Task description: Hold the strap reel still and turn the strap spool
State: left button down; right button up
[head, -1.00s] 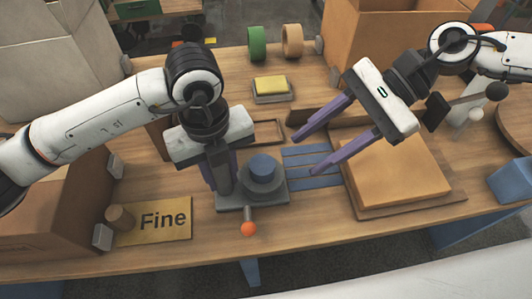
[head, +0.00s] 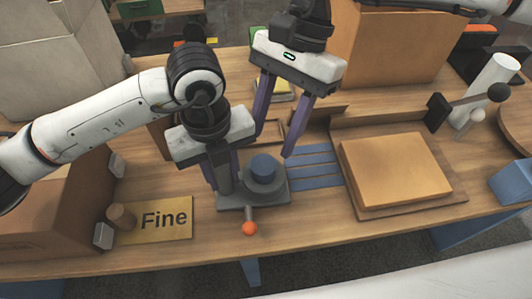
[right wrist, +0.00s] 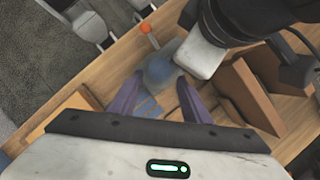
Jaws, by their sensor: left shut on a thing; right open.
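The strap reel (head: 273,194) is a grey base on the table, with an orange-tipped handle (head: 249,227) at its front. My left gripper (head: 222,184) is shut on the upright grey post at the reel's left side, pointing down. My right gripper (head: 273,146) is open, its purple fingers pointing down just behind and above the spool. In the right wrist view, the spool (right wrist: 158,69) shows between the tips of the open fingers, apparently with nothing held.
A wooden block on a board (head: 395,170) lies to the right, with a black-knobbed lever (head: 470,100) behind it. Blue strips (head: 315,165) lie right of the reel.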

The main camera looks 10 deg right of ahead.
aim_at(264, 164)
jog(key=x, duration=0.6)
jog(key=shift+r, duration=0.1)
jog(key=c, duration=0.8)
